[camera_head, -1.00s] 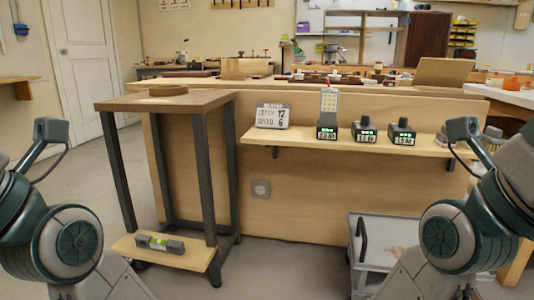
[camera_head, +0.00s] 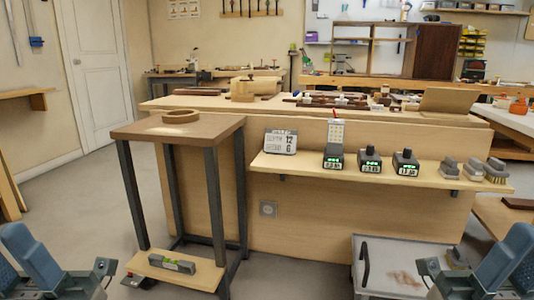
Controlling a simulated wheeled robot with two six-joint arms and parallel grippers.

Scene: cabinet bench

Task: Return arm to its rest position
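My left arm shows at the lower left edge of the head view as blue-grey links, and my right arm shows at the lower right edge. Both are folded low, at either side of the picture. I see no fingertips of either gripper, so neither opening nor anything held can be made out. Neither arm visibly touches the furniture.
A wall shelf (camera_head: 300,165) carries a display (camera_head: 281,141), several chargers and brushes (camera_head: 472,168). A grey trolley (camera_head: 390,245) is at lower right.

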